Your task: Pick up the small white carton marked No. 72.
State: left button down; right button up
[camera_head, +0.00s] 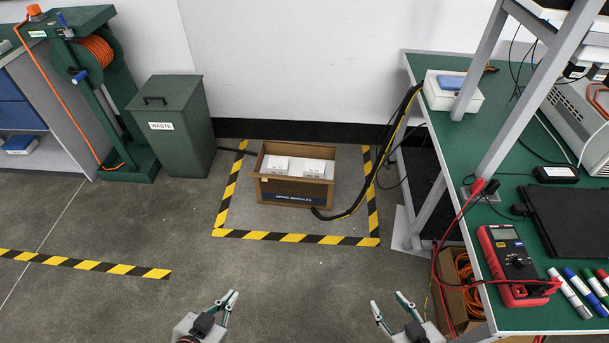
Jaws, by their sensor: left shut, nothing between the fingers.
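Two small white cartons, a left one (276,163) and a right one (314,169), sit side by side in an open brown box (286,187) on the floor. Both carry small dark print on their fronts, too small to read, so I cannot tell which is No. 72. The box has a dark blue label band on its front. My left gripper (228,296) is shut and empty at the bottom of the view, nearer to me than the box. My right gripper (387,299) is open and empty at the bottom, right of the box. Both are well apart from the cartons.
Yellow-black tape (295,238) frames the box. A green waste bin (172,127) and green hose-reel stand (92,90) are at left. A green-topped bench (470,155) with a red multimeter (512,262) is at right. Black cables (397,125) hang beside the box. The floor before the box is clear.

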aim_at(276, 165)
jog(key=i+z, duration=0.15)
jog(key=i, duration=0.4)
jog(key=i+j+z, duration=0.2)
jog(key=i, duration=0.4)
jog(key=i+j+z, duration=0.15)
jog(key=i, duration=0.4)
